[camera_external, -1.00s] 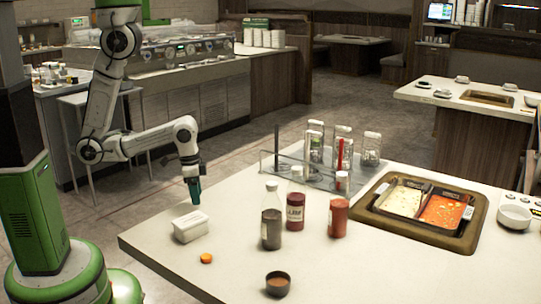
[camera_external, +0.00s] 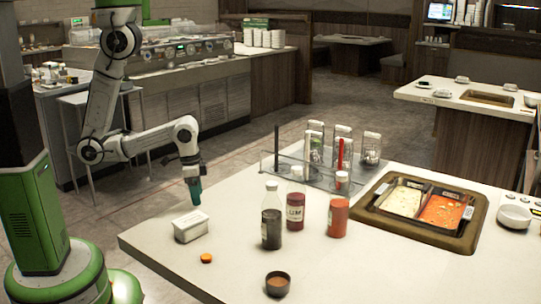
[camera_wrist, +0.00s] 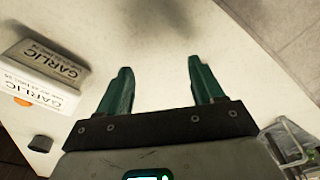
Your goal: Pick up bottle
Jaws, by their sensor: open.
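Several bottles stand upright on the white counter. One is a clear bottle with dark contents and a white cap (camera_external: 271,218). Behind it is a bottle with a dark red label (camera_external: 296,205), and to the right a red-orange bottle (camera_external: 338,217). Which one the task means cannot be told. My gripper (camera_external: 194,192) points down near the counter's left edge, above and behind the white garlic box, left of the bottles. In the wrist view my green fingers (camera_wrist: 162,86) are apart with bare counter between them. No bottle shows clearly between them.
The white garlic box (camera_external: 190,226), also in the wrist view (camera_wrist: 40,80), stands close to my gripper. An orange disc (camera_external: 206,258) and a dark cup (camera_external: 278,284) lie in front. A clear rack (camera_external: 305,175) with jars stands behind the bottles. Sauce wells (camera_external: 420,212) are at right.

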